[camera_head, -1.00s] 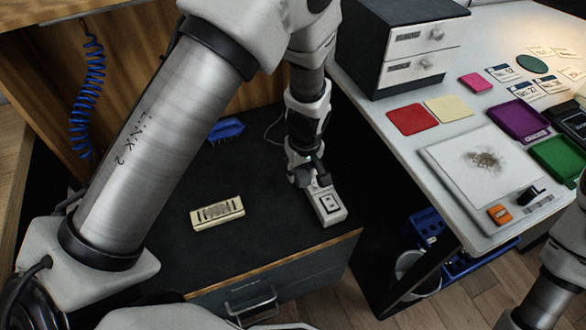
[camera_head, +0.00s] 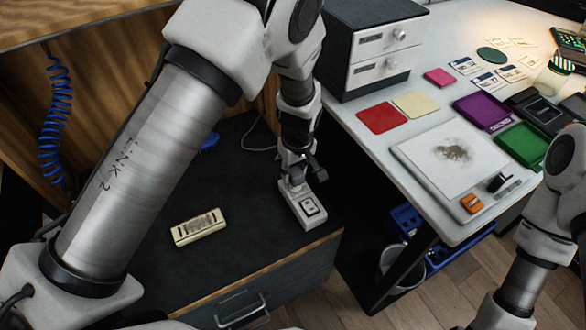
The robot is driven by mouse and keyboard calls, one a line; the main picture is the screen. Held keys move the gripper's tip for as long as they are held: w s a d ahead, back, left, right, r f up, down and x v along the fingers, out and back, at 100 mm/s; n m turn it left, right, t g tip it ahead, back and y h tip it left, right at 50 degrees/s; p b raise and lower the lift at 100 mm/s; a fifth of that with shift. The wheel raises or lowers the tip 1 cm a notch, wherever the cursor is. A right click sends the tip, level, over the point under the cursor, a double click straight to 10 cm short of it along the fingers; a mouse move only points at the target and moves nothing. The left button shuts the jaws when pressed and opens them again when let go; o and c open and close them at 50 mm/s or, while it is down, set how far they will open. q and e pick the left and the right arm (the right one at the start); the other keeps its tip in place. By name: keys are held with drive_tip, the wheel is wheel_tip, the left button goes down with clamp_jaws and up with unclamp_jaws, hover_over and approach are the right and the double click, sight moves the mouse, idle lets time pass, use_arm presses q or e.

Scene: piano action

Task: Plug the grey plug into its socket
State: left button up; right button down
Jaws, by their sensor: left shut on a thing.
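My left gripper (camera_head: 299,172) points down over the back end of a white socket block (camera_head: 312,211) on the dark cabinet top. The block has a dark-framed switch on its front half. The gripper is shut on the grey plug (camera_head: 295,186), which is mostly hidden by the fingers. The plug is at the block's back end; I cannot tell whether it is seated in the socket or just above it. A thin cable (camera_head: 262,150) lies behind the gripper. My right gripper is out of view; only its arm shows at the right.
A cream slotted block (camera_head: 199,227) lies left on the cabinet top (camera_head: 245,215). A blue object (camera_head: 210,142) is partly hidden behind my left arm. A white desk (camera_head: 372,150) with a drawer unit (camera_head: 383,55) stands to the right. The cabinet top between the two blocks is clear.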

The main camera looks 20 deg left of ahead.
use_arm(q)
drive_tip(key=shift+f, duration=0.25)
drive_tip(key=shift+f, duration=0.35)
drive_tip(key=shift+f+b, duration=0.25)
drive_tip(key=shift+b, duration=0.1)
idle(0.4)
drive_tip(key=shift+f, duration=0.35)
idle(0.5)
drive_tip(key=shift+f, duration=0.15)
idle(1.0)
drive_tip(key=shift+f, duration=0.15)
drive_tip(key=o, duration=1.1)
drive_tip(key=shift+o, duration=0.2)
